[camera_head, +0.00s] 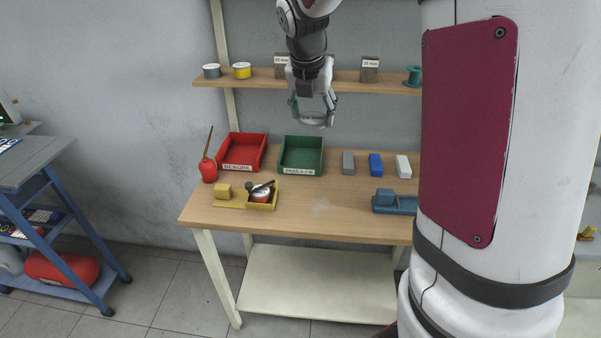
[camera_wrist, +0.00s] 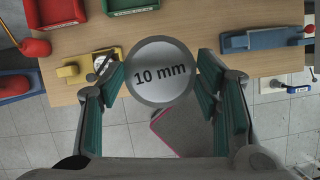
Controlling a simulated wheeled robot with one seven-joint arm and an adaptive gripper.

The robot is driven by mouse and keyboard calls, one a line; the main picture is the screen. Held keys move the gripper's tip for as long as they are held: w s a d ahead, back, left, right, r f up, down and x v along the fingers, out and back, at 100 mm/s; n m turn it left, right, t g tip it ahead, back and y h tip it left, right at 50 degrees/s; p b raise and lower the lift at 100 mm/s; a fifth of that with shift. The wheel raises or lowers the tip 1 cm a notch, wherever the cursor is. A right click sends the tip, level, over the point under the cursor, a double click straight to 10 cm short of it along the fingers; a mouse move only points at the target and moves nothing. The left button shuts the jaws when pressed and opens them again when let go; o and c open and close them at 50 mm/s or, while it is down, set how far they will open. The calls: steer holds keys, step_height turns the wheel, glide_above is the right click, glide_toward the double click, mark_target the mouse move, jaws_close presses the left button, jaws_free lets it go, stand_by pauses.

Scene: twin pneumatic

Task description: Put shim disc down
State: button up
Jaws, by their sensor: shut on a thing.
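The shim disc (camera_wrist: 160,72) is a round grey metal disc marked "10 mm". My gripper (camera_wrist: 162,85) is shut on it, with a teal-padded finger on each side of the disc. In the head view my gripper (camera_head: 314,104) hangs above the back of the wooden workbench (camera_head: 340,215), and the disc (camera_head: 313,119) shows between its fingertips, clear of the bench top. The disc hides the part of the bench edge behind it in the wrist view.
A red tray (camera_head: 241,152) and a green tray (camera_head: 301,154) stand at the back. Grey, blue (camera_head: 375,164) and white blocks stand right of them. A yellow fixture (camera_head: 262,197), a red oil can (camera_head: 208,170) and a blue fixture (camera_head: 395,203) flank the clear bench middle. A shelf (camera_head: 345,83) runs behind.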

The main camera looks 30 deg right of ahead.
steer(key=s+a+f+b, duration=0.1)
steer(key=s+f, duration=0.3)
steer(key=f, duration=0.4)
steer(key=s+a+f+m+b, duration=0.1)
steer(key=s+f, duration=0.3)
steer(key=f, duration=0.5)
steer(key=s+a+f, duration=0.1)
steer(key=s+f, duration=0.3)
steer(key=f, duration=0.4)
steer(key=w+b, duration=0.2)
steer(key=b, duration=0.1)
steer(key=w+d+b, duration=0.1)
steer(key=b, duration=0.2)
steer(key=w+b, duration=0.2)
steer(key=b, duration=0.1)
steer(key=shift+w+d+f, duration=0.3)
steer(key=shift+w+d, duration=0.05)
glide_above(308, 200)
steer(key=s+a, duration=0.1)
steer(key=shift+s+f, duration=0.15)
steer(key=shift+f, duration=0.35)
steer(key=shift+f+b, duration=0.3)
steer(key=shift+f, duration=1.3)
